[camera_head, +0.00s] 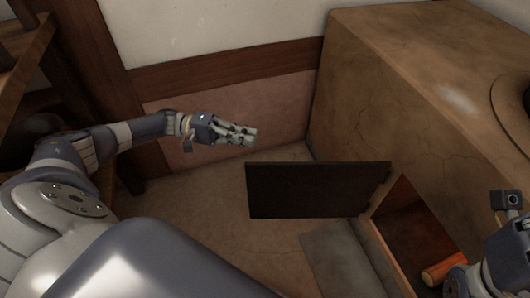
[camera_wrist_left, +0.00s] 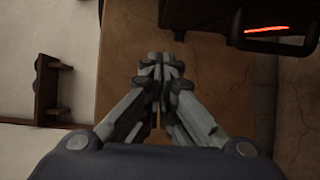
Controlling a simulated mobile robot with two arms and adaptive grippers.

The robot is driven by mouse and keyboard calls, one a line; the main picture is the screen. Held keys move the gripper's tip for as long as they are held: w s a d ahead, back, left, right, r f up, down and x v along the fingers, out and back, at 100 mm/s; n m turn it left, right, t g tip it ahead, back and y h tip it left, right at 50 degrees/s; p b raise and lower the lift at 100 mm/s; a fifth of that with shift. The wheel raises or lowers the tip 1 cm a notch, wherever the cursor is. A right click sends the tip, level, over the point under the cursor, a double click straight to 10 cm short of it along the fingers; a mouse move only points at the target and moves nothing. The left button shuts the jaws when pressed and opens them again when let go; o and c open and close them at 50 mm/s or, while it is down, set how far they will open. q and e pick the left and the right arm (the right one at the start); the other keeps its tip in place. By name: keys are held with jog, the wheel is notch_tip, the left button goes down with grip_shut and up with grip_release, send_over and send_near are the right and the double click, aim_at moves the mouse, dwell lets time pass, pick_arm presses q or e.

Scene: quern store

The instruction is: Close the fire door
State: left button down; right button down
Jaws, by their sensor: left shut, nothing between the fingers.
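The fire door (camera_head: 318,190) is a dark flat panel. It stands swung open, out from the opening (camera_head: 408,218) in the side of the brown stove block, with its right end by the opening. My left gripper (camera_head: 250,135) is shut and empty, apart from the door, above and to the left of it in the picture. Its closed fingers also show in the left wrist view (camera_wrist_left: 160,72). My right gripper (camera_head: 510,245) is only partly in view at the right edge; its fingers cannot be made out clearly.
The cracked brown stove block (camera_head: 400,85) fills the right side. An orange-brown cylinder (camera_head: 443,268) lies at the opening, close to my right arm. A grey slab (camera_head: 340,258) is on the floor below the door. Wooden shelving (camera_head: 22,50) stands at left. Floor left of the door is clear.

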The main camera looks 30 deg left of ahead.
pick_arm(q)
jog(key=d, duration=0.2)
jog(key=d+b, duration=0.1)
jog(key=d, duration=0.1)
jog(key=d+b, duration=0.1)
jog(key=d, duration=0.1)
jog(key=shift+s+d+f, duration=0.15)
jog(key=shift+s+d, duration=0.1)
jog(key=shift+s, duration=0.15)
jog(key=shift+s+d, duration=0.35)
jog(key=shift+s, duration=0.15)
jog(key=shift+s, duration=0.1)
